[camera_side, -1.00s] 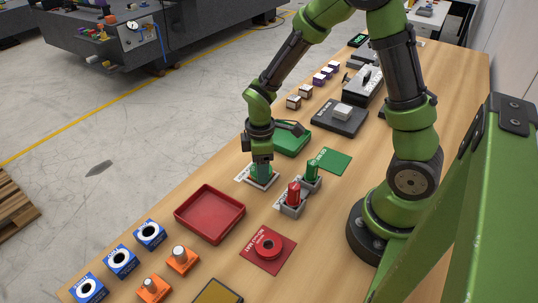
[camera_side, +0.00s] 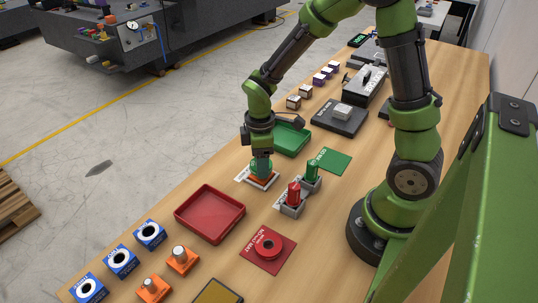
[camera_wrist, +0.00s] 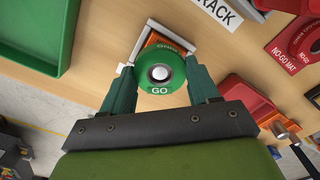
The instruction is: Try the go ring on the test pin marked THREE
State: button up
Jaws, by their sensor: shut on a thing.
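My gripper (camera_side: 262,168) points down over a pale rack (camera_side: 247,179) left of centre in the side view. It is shut on the green go ring (camera_wrist: 143,74), with one finger on each side of it in the wrist view. Under the ring is an orange pin block (camera_side: 263,180) in the rack; it also shows past the ring in the wrist view (camera_wrist: 152,40). A round grey pin top (camera_wrist: 160,73) shows inside the ring's hole. I cannot tell how far the ring is down around the pin. The block's number is not readable.
Two orange pin blocks (camera_side: 183,261) and several blue blocks (camera_side: 121,262) stand at front left. A red tray (camera_side: 210,214), a green tray (camera_side: 292,139), red and green handled pieces (camera_side: 294,195) in grey stands, a green mat (camera_side: 336,160) and a red ring (camera_side: 268,246) on its mat surround the rack.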

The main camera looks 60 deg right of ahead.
jog(key=shift+r, duration=2.5)
